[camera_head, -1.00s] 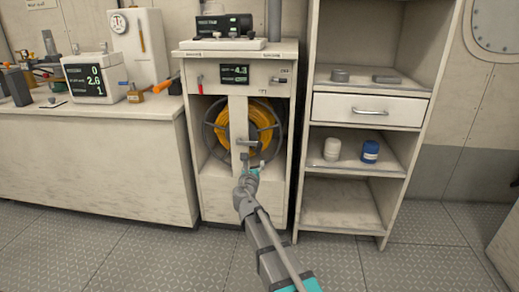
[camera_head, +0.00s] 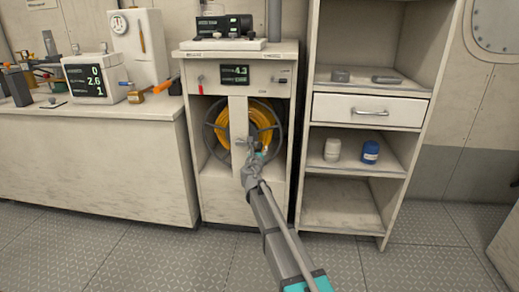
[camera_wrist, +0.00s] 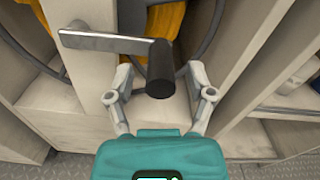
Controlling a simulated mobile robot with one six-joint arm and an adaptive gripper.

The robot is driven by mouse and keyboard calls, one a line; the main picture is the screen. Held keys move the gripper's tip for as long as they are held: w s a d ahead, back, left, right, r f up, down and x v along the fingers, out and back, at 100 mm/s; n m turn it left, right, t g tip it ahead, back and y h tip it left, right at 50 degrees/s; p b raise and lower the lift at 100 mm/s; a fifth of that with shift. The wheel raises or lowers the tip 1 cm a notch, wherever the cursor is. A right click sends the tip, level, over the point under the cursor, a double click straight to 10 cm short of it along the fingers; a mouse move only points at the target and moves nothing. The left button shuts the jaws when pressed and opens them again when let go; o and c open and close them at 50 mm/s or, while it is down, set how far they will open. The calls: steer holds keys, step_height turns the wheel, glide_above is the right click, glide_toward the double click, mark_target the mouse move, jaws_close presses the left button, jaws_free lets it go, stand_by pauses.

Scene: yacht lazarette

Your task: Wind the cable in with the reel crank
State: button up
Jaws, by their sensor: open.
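The cable reel sits in the open bay of a white cabinet, with yellow-orange cable (camera_head: 262,117) wound on a dark round frame. A pale vertical post (camera_head: 238,115) stands in front of it. The crank's flat metal arm (camera_wrist: 105,42) extends rightward from its pivot to a dark cylindrical handle (camera_wrist: 160,70), which points towards the wrist camera. My gripper (camera_wrist: 159,80) is open, with one finger on each side of the handle's near end; no finger visibly touches it. In the head view my gripper (camera_head: 256,150) hides most of the crank.
A small display (camera_head: 235,75) above the reel reads 4.3, with a red lever (camera_head: 200,86) to its left. A shelf unit (camera_head: 362,128) with white and blue jars stands close on the right. A counter (camera_head: 90,165) adjoins on the left. The floor in front is clear.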

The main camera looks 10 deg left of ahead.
steer(key=shift+w, duration=1)
steer(key=shift+d, duration=0.1)
jaws_close()
